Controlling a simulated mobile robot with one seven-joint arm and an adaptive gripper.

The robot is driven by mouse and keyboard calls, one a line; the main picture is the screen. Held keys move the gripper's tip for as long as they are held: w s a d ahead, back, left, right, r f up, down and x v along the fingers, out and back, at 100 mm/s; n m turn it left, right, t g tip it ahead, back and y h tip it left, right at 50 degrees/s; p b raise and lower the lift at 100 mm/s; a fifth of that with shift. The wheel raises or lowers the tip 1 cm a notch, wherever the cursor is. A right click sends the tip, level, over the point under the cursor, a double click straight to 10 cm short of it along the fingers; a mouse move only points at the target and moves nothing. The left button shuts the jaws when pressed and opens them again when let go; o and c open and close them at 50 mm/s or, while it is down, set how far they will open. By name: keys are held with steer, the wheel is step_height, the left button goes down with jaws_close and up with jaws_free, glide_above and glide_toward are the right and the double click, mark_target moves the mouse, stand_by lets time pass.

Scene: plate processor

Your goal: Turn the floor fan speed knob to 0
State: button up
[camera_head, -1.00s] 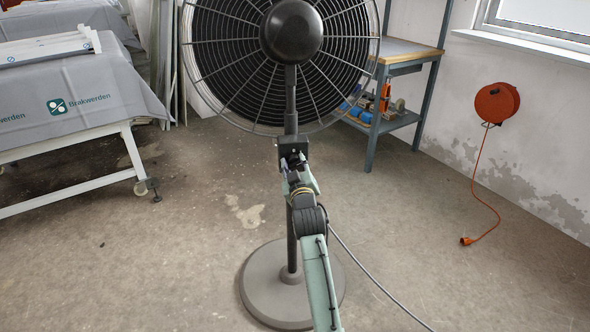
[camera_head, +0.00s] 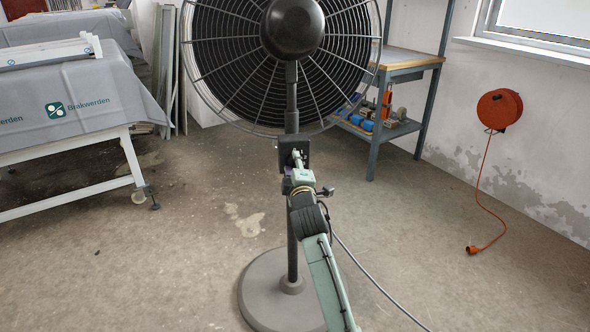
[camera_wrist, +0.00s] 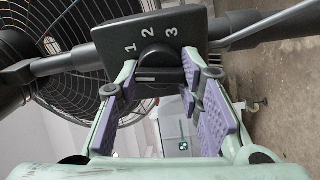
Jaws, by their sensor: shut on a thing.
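The floor fan (camera_head: 292,290) stands upright ahead of me on a round grey base. Its black control box (camera_head: 286,146) sits on the pole below the fan cage. In the wrist view the box (camera_wrist: 115,42) shows the white numbers 1, 2 and 3; no 0 is visible. The dark round speed knob (camera_wrist: 158,57) lies on the box below the numbers, and I cannot tell where it points. My gripper (camera_wrist: 160,76) has its purple-padded fingers on both sides of the knob, shut on it. In the head view my gripper (camera_head: 297,160) is at the box, and the knob is hidden there.
A grey cable runs from the fan across the floor to the right. A covered table (camera_head: 75,112) stands at the left. A workbench (camera_head: 405,70) with small items is behind right. An orange cable reel (camera_head: 499,108) hangs on the right wall. The floor around the fan is clear.

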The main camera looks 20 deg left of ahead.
steer(key=shift+f+n+b, duration=0.1)
steer(key=shift+n+b, duration=0.2)
steer(key=shift+n, duration=0.8)
steer(key=o, duration=1.2)
steer(key=shift+c, duration=0.2)
steer(key=shift+s, duration=0.15)
steer(key=v, duration=1.1)
steer(key=shift+s+d, duration=0.2)
steer(key=shift+s, duration=0.15)
